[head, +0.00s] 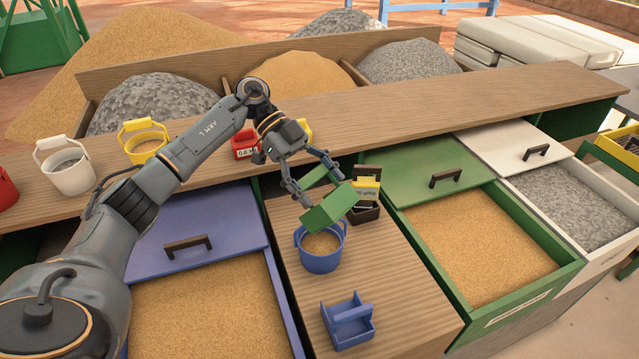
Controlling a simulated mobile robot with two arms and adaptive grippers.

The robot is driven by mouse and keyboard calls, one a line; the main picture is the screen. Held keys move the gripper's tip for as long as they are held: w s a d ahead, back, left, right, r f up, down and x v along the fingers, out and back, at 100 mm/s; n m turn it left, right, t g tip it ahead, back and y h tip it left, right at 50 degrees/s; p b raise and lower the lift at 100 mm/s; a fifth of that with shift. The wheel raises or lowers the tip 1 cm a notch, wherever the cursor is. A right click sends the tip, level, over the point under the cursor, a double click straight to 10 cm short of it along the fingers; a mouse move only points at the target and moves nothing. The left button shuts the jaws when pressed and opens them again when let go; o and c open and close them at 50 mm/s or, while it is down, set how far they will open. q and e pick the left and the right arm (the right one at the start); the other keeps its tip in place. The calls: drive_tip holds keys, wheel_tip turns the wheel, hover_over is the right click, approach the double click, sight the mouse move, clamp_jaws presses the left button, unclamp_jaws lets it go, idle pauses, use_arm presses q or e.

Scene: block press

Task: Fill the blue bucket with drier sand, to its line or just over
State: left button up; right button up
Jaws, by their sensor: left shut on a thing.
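The blue bucket (322,262) stands upright on the wooden counter between the open drawers. Tan sand (321,243) shows inside it; I cannot make out its line. My left gripper (317,186) is shut on a green scoop (332,208) and holds it just above the bucket's back rim. The scoop looks tilted; its inside is hidden from this view. A blue open drawer (279,300) on the left and a green open drawer (558,284) on the right both hold tan sand. Which is drier I cannot tell. My right gripper is out of view.
A blue scoop (347,328) rests on the counter in front of the bucket. A yellow-topped device (367,190) and a dark box stand behind right. A white drawer (624,198) holds grey gravel. White (68,171) and yellow (143,145) buckets and a red device (245,145) stand on the shelf.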

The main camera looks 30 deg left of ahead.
use_arm(q)
wheel_tip(320, 180, up, 5)
drive_tip(key=t+y+p, duration=0.1)
drive_tip(key=y+p, duration=0.3)
drive_tip(key=p, duration=0.2)
drive_tip(key=y+p, duration=0.4)
drive_tip(key=p, duration=0.3)
drive_tip(key=shift+d+f+t+y, duration=0.1)
drive_tip(key=shift+t+y, duration=0.2)
drive_tip(key=shift+t, duration=0.1)
drive_tip(key=shift+y+p, duration=0.65)
drive_tip(key=shift+y, duration=0.35)
